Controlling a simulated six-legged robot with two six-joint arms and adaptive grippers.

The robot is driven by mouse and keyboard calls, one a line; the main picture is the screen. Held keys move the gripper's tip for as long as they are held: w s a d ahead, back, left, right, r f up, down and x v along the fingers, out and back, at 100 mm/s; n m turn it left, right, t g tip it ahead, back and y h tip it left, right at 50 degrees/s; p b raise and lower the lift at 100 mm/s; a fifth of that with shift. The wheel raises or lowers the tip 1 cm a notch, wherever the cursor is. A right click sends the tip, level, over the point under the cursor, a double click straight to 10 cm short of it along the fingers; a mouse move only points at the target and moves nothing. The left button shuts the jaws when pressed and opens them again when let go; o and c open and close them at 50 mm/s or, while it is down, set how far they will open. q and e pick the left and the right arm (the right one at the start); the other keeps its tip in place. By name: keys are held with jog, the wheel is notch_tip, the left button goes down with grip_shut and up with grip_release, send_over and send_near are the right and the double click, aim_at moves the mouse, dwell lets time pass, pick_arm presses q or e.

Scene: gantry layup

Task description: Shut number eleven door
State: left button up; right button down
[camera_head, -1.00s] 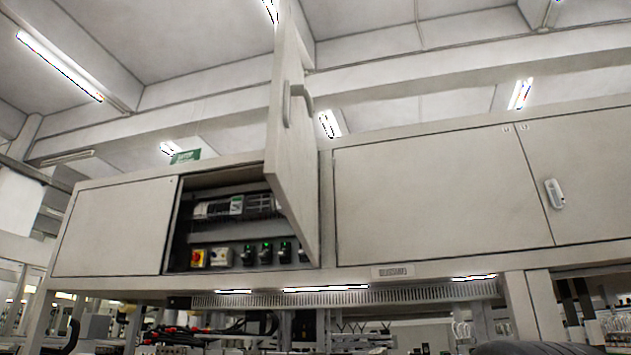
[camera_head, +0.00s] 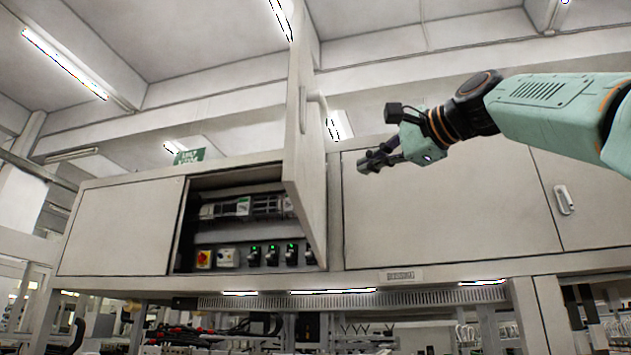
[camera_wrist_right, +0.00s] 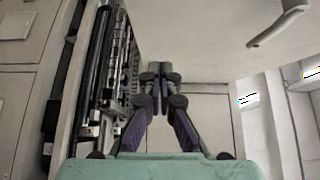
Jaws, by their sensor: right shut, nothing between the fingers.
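An overhead cabinet door (camera_head: 303,150) stands open in the head view, swung out toward me, with a pale bar handle (camera_head: 318,108) on its right face. No number is legible on it. Left of it the open compartment shows electrical gear (camera_head: 245,208). My right gripper (camera_head: 367,165) is shut and empty, to the right of the open door and in front of a closed panel. In the right wrist view the shut fingers (camera_wrist_right: 160,70) point ahead, with the door face (camera_wrist_right: 200,40) and its handle (camera_wrist_right: 280,22) at upper right. My left gripper is not in view.
A closed panel (camera_head: 120,228) lies left of the compartment. A wide closed panel (camera_head: 440,215) and another with a white handle (camera_head: 564,200) lie to the right. A vented strip (camera_head: 420,298) and a cluttered shelf run below. Open air lies before the cabinets.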

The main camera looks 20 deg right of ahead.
aim_at(306, 190)
jog(key=p+x, duration=0.6)
jog(key=p, duration=0.1)
jog(key=a+p+x, duration=0.1)
jog(key=p+x, duration=0.5)
jog(key=p, duration=0.1)
jog(key=shift+a+f, duration=0.15)
jog(key=shift+s+a+p, duration=0.15)
jog(key=shift+a+p, duration=0.25)
jog(key=shift+a, duration=0.05)
jog(key=shift+w+d+f, duration=0.2)
jog(key=shift+w+d, duration=0.05)
jog(key=shift+d, duration=0.15)
jog(key=shift+a+r, duration=0.1)
jog(key=shift+a, duration=0.25)
jog(key=shift+s+a, duration=0.1)
jog(key=shift+a, duration=0.05)
